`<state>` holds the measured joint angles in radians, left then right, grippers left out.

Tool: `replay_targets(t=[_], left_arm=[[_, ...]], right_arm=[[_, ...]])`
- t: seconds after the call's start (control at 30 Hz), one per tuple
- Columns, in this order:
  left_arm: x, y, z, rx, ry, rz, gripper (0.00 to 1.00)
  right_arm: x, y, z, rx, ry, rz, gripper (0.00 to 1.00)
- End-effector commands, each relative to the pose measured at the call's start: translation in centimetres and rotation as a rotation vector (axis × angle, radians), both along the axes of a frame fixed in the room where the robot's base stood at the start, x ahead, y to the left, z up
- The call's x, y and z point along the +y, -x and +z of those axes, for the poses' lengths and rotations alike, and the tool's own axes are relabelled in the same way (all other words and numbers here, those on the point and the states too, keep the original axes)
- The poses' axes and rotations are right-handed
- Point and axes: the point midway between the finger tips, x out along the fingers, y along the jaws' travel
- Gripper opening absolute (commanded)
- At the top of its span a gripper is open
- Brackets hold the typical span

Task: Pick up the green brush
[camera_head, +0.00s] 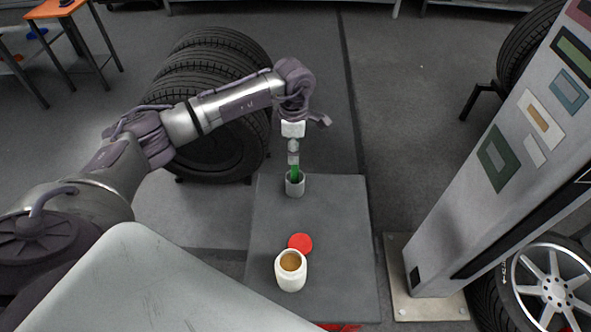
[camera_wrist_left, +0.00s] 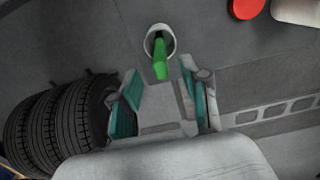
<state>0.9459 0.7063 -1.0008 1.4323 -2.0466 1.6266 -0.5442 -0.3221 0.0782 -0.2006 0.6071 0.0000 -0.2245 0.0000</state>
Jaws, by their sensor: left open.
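The green brush (camera_head: 295,172) stands in a small white cup (camera_head: 295,188) on the grey table. In the left wrist view the brush (camera_wrist_left: 160,58) pokes out of the cup (camera_wrist_left: 160,36), its green end toward my gripper. My left gripper (camera_head: 294,160) comes down from above, over the cup. In the left wrist view my left gripper (camera_wrist_left: 160,95) is open, its two teal-padded fingers well apart, with nothing between them. The brush's green end lies just beyond the fingertips, roughly between them. The brush's lower part is hidden inside the cup. My right gripper is not seen.
On the grey table (camera_head: 345,220) stand an open white jar (camera_head: 291,275) with brown contents and a red lid (camera_head: 300,243). Stacked tyres (camera_head: 215,150) are left of the table. A tall grey cabinet (camera_head: 480,180) stands at the right. The table's right side is clear.

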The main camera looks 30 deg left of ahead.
Motion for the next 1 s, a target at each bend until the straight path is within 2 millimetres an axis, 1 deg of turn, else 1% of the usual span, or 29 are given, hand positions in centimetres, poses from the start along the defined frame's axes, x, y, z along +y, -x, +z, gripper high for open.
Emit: replay_targets(t=[0.03,0.2,0.3,0.4,0.53,0.6,0.8,0.87,1.0], left_arm=[[0.0,0.1,-0.5,0.002,0.0,0.001,0.46],[-0.1,0.0,-1.6,0.001,0.0,0.001,0.46],[-0.3,0.1,-3.0,0.005,0.001,0.001,0.46],[-0.4,0.1,-4.6,0.004,0.001,0.001,0.46],[-0.3,0.0,-5.9,0.001,0.0,0.001,0.46],[-0.3,0.0,-6.2,0.0,0.0,0.0,0.46],[-0.3,0.0,-6.3,0.0,0.0,0.0,0.46],[-0.3,0.0,-6.3,0.0,0.001,0.0,0.38],[-0.3,0.0,-6.2,0.0,0.0,0.0,0.14]], right_arm=[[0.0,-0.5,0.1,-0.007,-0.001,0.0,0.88],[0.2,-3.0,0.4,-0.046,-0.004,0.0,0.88],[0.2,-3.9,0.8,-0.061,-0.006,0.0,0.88],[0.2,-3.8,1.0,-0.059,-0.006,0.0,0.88],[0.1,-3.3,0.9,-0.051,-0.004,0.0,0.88],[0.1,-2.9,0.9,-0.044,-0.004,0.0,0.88],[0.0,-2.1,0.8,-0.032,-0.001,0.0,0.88],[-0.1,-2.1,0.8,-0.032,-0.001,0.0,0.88],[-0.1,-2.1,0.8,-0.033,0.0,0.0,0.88]])
